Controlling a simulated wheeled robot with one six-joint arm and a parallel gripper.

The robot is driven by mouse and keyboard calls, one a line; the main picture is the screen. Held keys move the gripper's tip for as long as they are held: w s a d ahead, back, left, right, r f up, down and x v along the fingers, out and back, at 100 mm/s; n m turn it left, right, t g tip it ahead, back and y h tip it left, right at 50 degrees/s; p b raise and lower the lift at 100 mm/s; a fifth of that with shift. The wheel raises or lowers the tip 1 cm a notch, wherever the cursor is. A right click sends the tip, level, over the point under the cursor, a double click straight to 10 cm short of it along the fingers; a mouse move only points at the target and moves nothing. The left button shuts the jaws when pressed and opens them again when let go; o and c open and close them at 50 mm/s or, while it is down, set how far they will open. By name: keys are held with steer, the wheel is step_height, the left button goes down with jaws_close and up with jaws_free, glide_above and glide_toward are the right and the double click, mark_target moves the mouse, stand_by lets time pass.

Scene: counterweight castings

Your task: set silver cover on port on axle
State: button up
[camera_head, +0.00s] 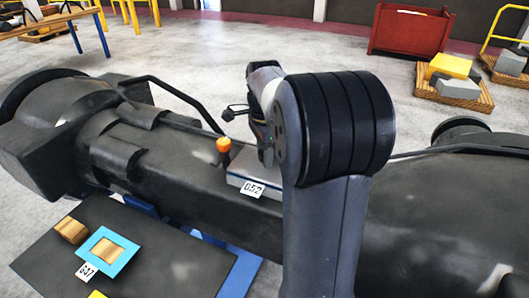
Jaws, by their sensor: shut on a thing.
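The silver cover (240,166), a flat grey piece, shows at the middle of the head view, low over the top of the dark axle (180,170). A white tag reading 052 is at its front edge. My gripper (264,156) is at the cover's right part and is shut on it; my arm hides most of the fingers and the cover's right end. I cannot tell whether the cover touches the axle. The port cannot be made out. An orange-topped peg (223,145) stands on the axle just left of the cover.
A dark table (150,265) at the lower left bears a blue square frame (97,263) and a wooden block (71,230). A dark hose (185,97) arches over the axle. A red bin (410,30) and loaded pallets stand far back, with open floor before them.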

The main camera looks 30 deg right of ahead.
steer(key=shift+f, duration=0.4)
steer(key=o, duration=1.1)
steer(key=shift+c, duration=0.2)
step_height(320, 180, up, 11)
steer(key=shift+f+b, duration=0.1)
steer(key=shift+b, duration=0.45)
steer(key=shift+f, duration=0.1)
step_height(320, 180, down, 10)
steer(key=shift+f+p, duration=0.1)
steer(key=shift+p, duration=0.4)
steer(key=shift+f, duration=0.1)
